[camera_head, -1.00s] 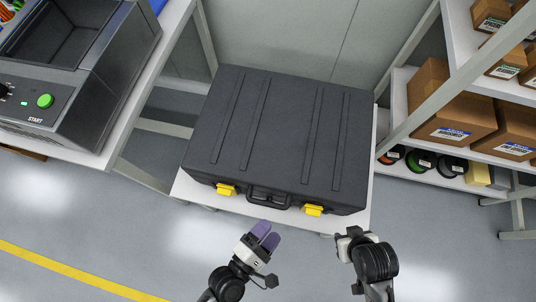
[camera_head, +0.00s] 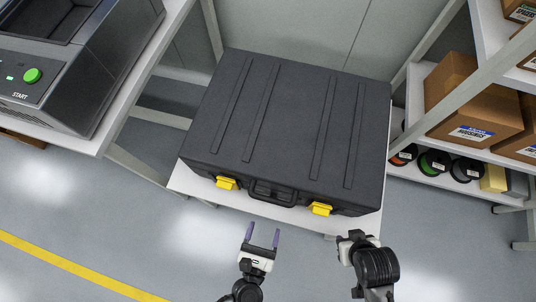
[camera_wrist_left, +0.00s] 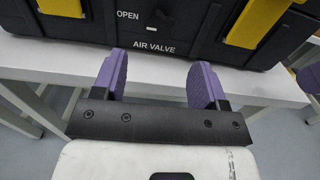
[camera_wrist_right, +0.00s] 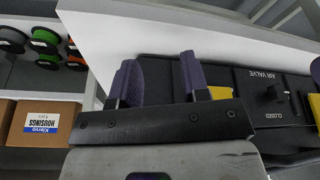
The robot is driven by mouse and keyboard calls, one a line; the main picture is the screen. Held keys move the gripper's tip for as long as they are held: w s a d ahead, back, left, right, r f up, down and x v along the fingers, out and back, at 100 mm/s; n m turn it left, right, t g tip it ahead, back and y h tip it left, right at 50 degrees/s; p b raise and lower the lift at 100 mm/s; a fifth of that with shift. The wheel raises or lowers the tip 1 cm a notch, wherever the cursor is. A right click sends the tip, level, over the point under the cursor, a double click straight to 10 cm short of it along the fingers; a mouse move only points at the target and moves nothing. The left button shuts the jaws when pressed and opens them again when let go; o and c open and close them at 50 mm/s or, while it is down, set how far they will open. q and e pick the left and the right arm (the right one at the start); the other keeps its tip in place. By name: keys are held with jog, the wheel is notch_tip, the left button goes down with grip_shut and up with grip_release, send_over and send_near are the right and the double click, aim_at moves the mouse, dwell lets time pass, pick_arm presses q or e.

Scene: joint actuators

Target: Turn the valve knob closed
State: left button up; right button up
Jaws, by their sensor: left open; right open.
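A closed dark case (camera_head: 280,120) with yellow latches lies on a white table. In the left wrist view, its front face carries the labels OPEN and AIR VALVE, with a small dark valve knob (camera_wrist_left: 166,18) beside OPEN, cut by the top edge. The knob also shows in the right wrist view (camera_wrist_right: 272,95), near the label CLOSED. I cannot tell its exact setting. My left gripper (camera_head: 263,233) is open and empty in front of the case, apart from the knob. My right gripper (camera_wrist_right: 160,65) is open and empty near the case's right front corner; its fingers are hardly visible in the head view.
A machine with a green START button (camera_head: 32,75) stands on a bench at the left. Shelves at the right hold cardboard boxes (camera_head: 475,103) and several spools (camera_head: 434,162). The floor in front of the table is clear, with a yellow line (camera_head: 75,264).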

pick_arm(q)
jog(key=x, duration=0.7)
jog(key=shift+w+b, duration=0.3)
jog(key=shift+w, duration=0.15)
jog(key=shift+c, duration=0.2)
jog(key=c, duration=0.9)
jog(key=shift+r+m+p, duration=0.2)
jog(key=shift+m+p, duration=1.3)
jog(key=shift+m, duration=0.5)
jog(key=m+p, duration=0.3)
jog(key=m, duration=0.1)
jog(key=shift+m, duration=0.3)
jog(key=m+p, duration=0.2)
jog(key=m, duration=0.2)
jog(key=shift+p, duration=0.4)
jog(key=m+p, duration=0.2)
jog(key=m, duration=0.3)
jog(key=shift+f, duration=0.15)
jog(key=shift+m+p, duration=0.3)
